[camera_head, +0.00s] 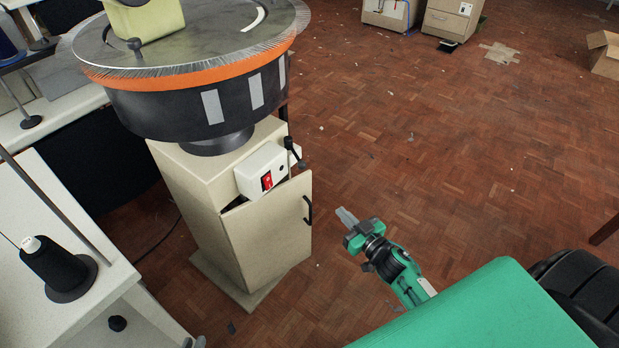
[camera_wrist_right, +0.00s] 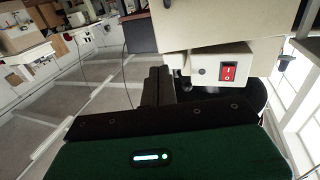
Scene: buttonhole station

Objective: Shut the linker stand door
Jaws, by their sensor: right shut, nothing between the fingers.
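The linker stand is a beige cabinet (camera_head: 190,190) under a large round dial. Its door (camera_head: 262,240) stands ajar, with a dark gap along its top edge. A black handle (camera_head: 308,210) sits near the door's right edge. My right gripper (camera_head: 345,215) is shut and empty, to the right of the handle and apart from it. In the right wrist view its dark fingers (camera_wrist_right: 158,85) are close together, left of the stand's switch box (camera_wrist_right: 222,70). I cannot make out the handle there. My left gripper is not in view.
The white switch box (camera_head: 262,172) with a red switch juts out above the door. The orange-rimmed dial (camera_head: 190,75) overhangs the stand. A white table (camera_head: 70,220) with a black thread cone (camera_head: 52,265) is at left.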

